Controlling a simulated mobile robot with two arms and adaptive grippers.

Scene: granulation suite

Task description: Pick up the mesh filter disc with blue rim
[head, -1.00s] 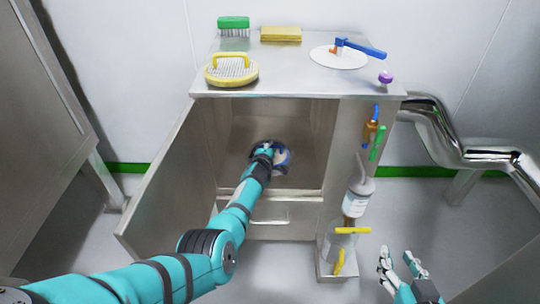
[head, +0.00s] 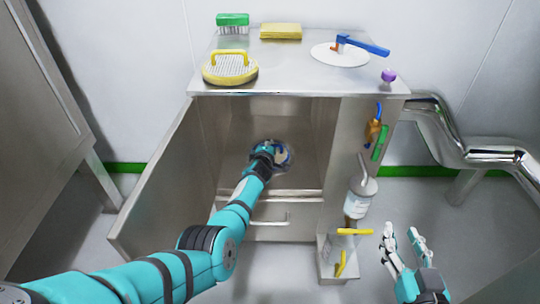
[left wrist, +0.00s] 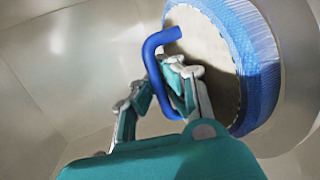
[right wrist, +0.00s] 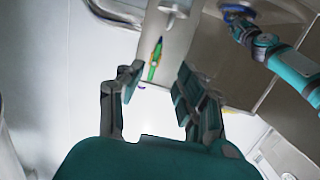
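The mesh filter disc (head: 284,156) with its blue rim is inside the open cabinet in the head view, partly hidden by my left gripper (head: 267,150). In the left wrist view the disc (left wrist: 205,50) shows a beige mesh face, a wide blue rim and a bent blue handle (left wrist: 152,60). My left gripper (left wrist: 160,88) has its fingers close in on either side of the handle and looks shut on it. Finger contact is partly hidden. My right gripper (head: 404,244) is open and empty, outside the cabinet to the right; it also shows in the right wrist view (right wrist: 155,80).
The cabinet door (head: 165,185) stands open left of my left arm; the cabinet walls surround the gripper.

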